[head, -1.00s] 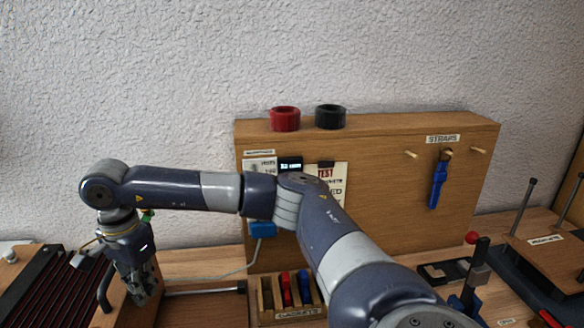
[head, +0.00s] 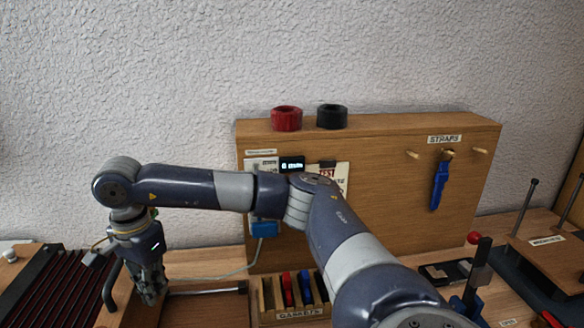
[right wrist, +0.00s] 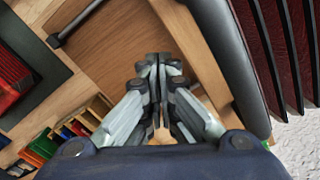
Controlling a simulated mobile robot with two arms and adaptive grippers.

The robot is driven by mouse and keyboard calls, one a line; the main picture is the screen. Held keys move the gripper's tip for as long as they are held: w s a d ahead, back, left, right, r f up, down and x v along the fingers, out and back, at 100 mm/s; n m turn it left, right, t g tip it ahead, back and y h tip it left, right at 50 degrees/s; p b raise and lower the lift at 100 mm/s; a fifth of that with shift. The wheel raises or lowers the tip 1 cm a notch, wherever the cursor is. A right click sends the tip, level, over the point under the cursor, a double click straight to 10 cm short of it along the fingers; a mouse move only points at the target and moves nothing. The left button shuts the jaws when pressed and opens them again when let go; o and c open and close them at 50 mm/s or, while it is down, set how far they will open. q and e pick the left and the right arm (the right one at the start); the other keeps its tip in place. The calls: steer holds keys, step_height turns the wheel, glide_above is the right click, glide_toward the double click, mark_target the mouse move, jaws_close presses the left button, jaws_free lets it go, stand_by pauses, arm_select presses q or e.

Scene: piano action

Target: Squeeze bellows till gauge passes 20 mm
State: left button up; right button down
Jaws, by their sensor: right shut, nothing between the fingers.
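The bellows (head: 48,285), dark red with black pleats, lies at the lower left of the head view. Its pleats also show at the upper right of the right wrist view (right wrist: 285,45). A black handle (head: 111,286) stands on the wooden board at its right end. The small gauge display (head: 292,164) on the wooden panel appears to read 0 mm. My right gripper (head: 151,299) is beside the handle, on its right, with its fingers pointing down. In the right wrist view its fingers (right wrist: 158,62) are shut and empty. My left gripper is out of view.
A gasket box (head: 298,314) with coloured pieces stands right of my right gripper. A red ring (head: 287,118) and a black ring (head: 332,116) sit on the panel (head: 400,190). A blue strap (head: 439,186) hangs on it. A red-knobbed clamp (head: 474,240) stands at right.

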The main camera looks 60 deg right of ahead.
steer(key=shift+s+d, duration=0.45)
steer(key=shift+s, duration=0.1)
step_height(320, 180, up, 8)
steer(key=p, duration=0.4)
steer(key=shift+p, duration=0.3)
stand_by(0.5)
stand_by(0.5)
